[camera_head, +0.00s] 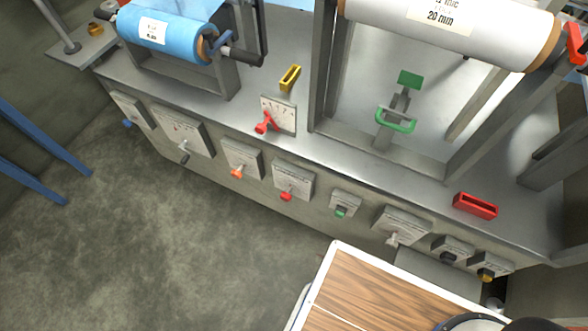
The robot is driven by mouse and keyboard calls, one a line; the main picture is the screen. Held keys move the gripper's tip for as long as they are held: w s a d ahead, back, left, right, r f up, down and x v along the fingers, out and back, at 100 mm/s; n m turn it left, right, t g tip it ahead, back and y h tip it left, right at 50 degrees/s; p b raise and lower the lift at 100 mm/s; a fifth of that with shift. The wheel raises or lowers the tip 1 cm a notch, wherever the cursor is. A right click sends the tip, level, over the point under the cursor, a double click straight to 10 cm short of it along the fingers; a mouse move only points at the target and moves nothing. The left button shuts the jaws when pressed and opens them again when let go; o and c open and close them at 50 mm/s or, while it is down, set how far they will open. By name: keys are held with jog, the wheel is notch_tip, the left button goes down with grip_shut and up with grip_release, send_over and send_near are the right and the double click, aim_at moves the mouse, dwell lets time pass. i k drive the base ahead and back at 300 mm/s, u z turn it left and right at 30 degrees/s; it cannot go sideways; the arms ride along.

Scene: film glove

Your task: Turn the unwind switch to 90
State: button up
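Several switches on grey plates line the front face of the metal machine (225,115). They include a lever switch (184,150) at left, an orange-knobbed switch (240,163), a red-knobbed switch (290,185), a green-buttoned switch (343,205) and a pale-handled switch (397,230). A dial plate (283,113) with a red pointer handle (265,124) stands on the top deck. The labels are too small to read, so I cannot tell which is the unwind switch or its angle. My gripper is not in view.
A blue film roll (170,28) and a white roll (450,28) sit in frames above the deck. A green-handled clamp (396,118), a yellow block (290,77) and a red block (475,206) are on the deck. The floor (150,240) at lower left is mostly clear.

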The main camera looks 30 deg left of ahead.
aim_at(285, 196)
jog(key=u, duration=0.55)
jog(key=k, duration=0.65)
jog(key=u, duration=0.9)
jog(key=i, duration=0.9)
jog(key=z, duration=0.4)
